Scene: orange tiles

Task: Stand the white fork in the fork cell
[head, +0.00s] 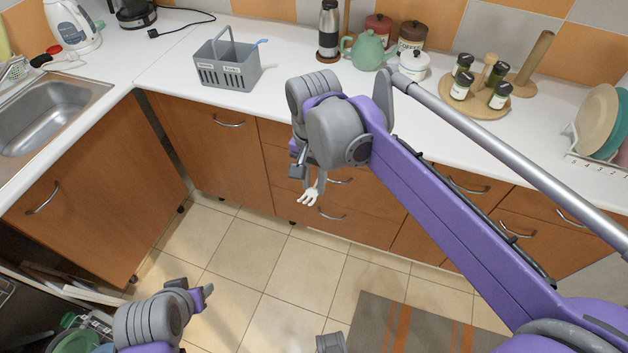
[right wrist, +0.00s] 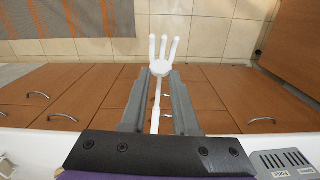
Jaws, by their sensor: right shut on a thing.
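My right gripper (head: 307,180) is shut on the white fork (head: 308,196) in front of the drawers, below the counter's front edge. In the right wrist view the fork (right wrist: 164,48) lies between the fingers (right wrist: 160,75), its tines beyond the fingertips and its handle running back between them. The grey caddy (head: 240,74) with a handle stands on the counter, left of and beyond the right gripper. Two labels show on its front, too small to read surely. The caddy's corner also shows in the right wrist view (right wrist: 262,170). My left gripper (head: 206,292) is low at the left; its jaws are unclear.
A teal teapot (head: 368,50), flask (head: 328,30) and spice rack (head: 476,101) stand to the right. The sink (head: 45,112) is at the left. The counter around the caddy is mostly clear.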

